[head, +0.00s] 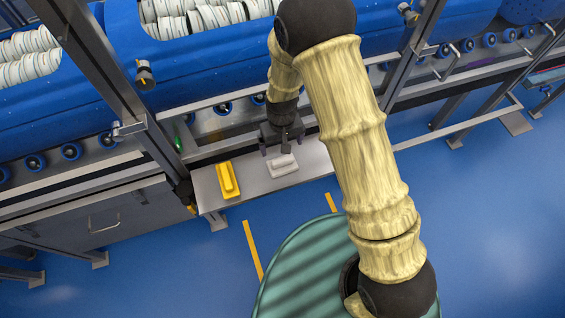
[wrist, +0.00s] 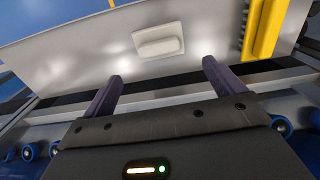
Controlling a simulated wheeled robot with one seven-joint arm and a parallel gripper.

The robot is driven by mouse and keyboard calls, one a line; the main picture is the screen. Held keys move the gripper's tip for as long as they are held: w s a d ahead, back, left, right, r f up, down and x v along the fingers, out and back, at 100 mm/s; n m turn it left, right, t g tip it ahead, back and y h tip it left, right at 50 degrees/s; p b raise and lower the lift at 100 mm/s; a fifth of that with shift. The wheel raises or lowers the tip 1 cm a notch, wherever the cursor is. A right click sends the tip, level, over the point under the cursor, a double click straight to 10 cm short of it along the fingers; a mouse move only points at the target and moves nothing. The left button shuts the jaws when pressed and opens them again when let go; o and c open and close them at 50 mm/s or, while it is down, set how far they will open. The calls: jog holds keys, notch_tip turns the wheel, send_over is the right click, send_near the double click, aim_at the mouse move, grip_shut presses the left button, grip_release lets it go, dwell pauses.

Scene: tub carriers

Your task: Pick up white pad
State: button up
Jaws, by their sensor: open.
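The white pad (head: 283,165) lies on a grey metal shelf (head: 207,191), to the right of a yellow piece. It is a pale, flat block with a raised grip on top. In the wrist view the white pad (wrist: 159,40) lies beyond the fingertips, roughly midway between them. My gripper (head: 279,150) is over the shelf near the pad's back edge in the head view. In the wrist view my gripper's dark purple fingers (wrist: 161,72) are spread apart with nothing between them. The exact height above the pad is hard to tell.
A yellow block (head: 228,180) with a raised grip lies on the shelf left of the pad; it also shows in the wrist view (wrist: 263,30). Behind the shelf run blue conveyor tubs (head: 190,75) and rollers. A steel post (head: 125,95) stands left.

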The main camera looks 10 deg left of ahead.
send_over(282, 159)
jog(key=shift+s+f+p, duration=0.15)
jog(key=shift+f+p, duration=0.2)
jog(key=shift+f, duration=2.35)
jog(key=shift+d+f+p, duration=0.1)
jog(key=shift+f+p, duration=0.7)
jog(key=shift+f, duration=1.8)
jog(key=c, duration=1.1)
notch_tip(282, 159, up, 18)
jog(key=b, duration=0.2)
jog(key=shift+b, duration=0.3)
